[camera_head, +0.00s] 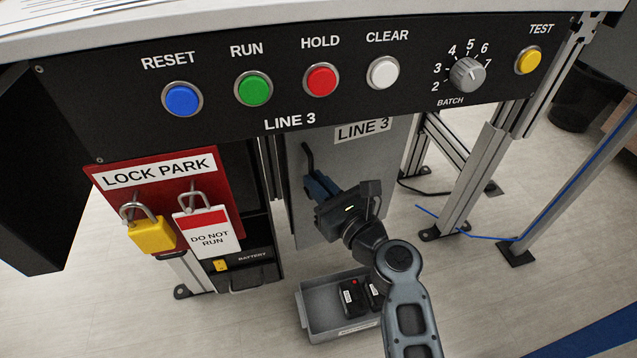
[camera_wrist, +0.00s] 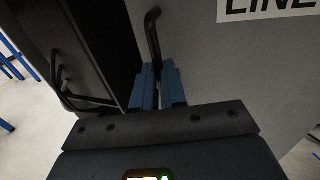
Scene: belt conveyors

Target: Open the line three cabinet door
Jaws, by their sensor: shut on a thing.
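The grey line three cabinet door (camera_head: 370,160) hangs below the control panel and carries a "LINE 3" label. It also fills the right of the wrist view (camera_wrist: 235,70). A black bar handle (camera_head: 308,158) stands near its left edge. In the wrist view the handle (camera_wrist: 153,32) runs down between my blue fingers. My gripper (camera_head: 319,187) is shut on the handle; its fingers (camera_wrist: 157,88) hide the handle's lower part. A dark area lies left of the door's edge. I cannot tell whether the door is ajar.
The black control panel (camera_head: 225,122) with buttons overhangs the door. A red lock park board (camera_head: 112,190) with a yellow padlock (camera_head: 151,233) hangs left. A grey bin (camera_head: 317,320) with black items stands on the floor below. Metal frame legs (camera_head: 470,190) stand right.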

